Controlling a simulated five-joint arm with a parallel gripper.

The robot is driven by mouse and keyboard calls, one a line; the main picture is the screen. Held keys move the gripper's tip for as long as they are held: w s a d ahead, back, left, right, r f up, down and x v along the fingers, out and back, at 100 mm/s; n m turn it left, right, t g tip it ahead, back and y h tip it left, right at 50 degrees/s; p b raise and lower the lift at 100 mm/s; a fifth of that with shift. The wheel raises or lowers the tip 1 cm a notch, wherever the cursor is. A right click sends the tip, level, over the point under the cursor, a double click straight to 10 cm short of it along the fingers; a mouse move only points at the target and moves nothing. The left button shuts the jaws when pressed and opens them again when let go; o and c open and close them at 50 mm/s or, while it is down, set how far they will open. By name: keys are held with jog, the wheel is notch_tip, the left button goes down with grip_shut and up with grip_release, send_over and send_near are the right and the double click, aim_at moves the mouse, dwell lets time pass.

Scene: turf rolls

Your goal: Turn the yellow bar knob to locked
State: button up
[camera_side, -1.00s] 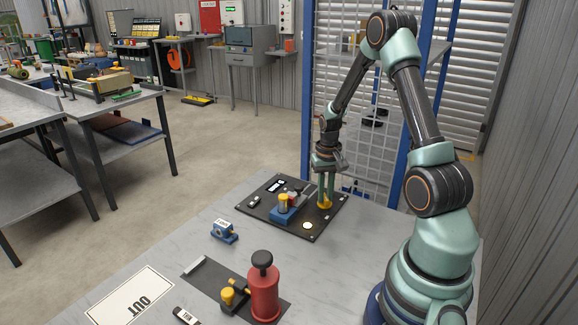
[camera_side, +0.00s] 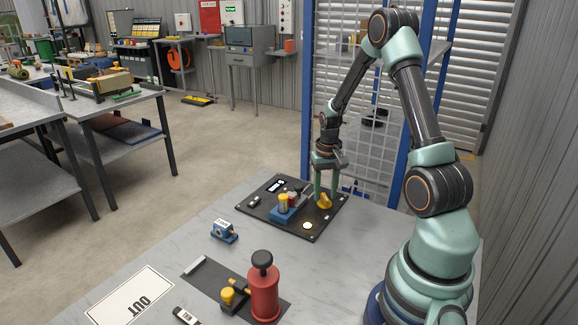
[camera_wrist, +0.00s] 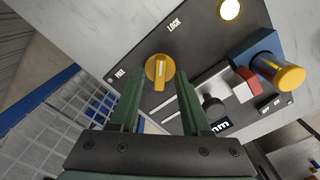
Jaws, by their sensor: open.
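The yellow bar knob (camera_side: 325,202) stands on the dark panel (camera_side: 262,217) near its right corner. In the wrist view the knob (camera_wrist: 160,70) shows a white line on its bar. The bar stands roughly upright in that picture, with its line end toward the LOCK label (camera_wrist: 174,25); the FREE label (camera_wrist: 120,73) is to its left. My gripper (camera_side: 327,190) is open and empty, pointing down just above the knob. In the wrist view its fingers (camera_wrist: 158,88) are apart, one on each side of the knob's lower end, and do not appear to touch it.
A blue clamp with a yellow cap (camera_side: 284,208) sits on the panel beside the knob. A pale round lamp (camera_side: 308,226) glows at the near edge.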

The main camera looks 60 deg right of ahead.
aim_at(325, 197)
notch_tip(325, 197, up, 11)
jog(key=shift+r, duration=0.2)
dwell(0.4)
jog(key=s+a+r+n+t, duration=0.1)
jog(key=a+r+n, duration=0.3)
jog(key=a, duration=0.8)
jog(key=s+a+r+n+t, duration=0.1)
jog(key=a+r+n+t, duration=0.3)
jog(key=a, duration=0.9)
notch_tip(325, 197, up, 3)
jog(key=shift+s+a+n+t, duration=0.25)
jog(key=shift+a+n+t, duration=0.05)
jog(key=shift+n, duration=0.3)
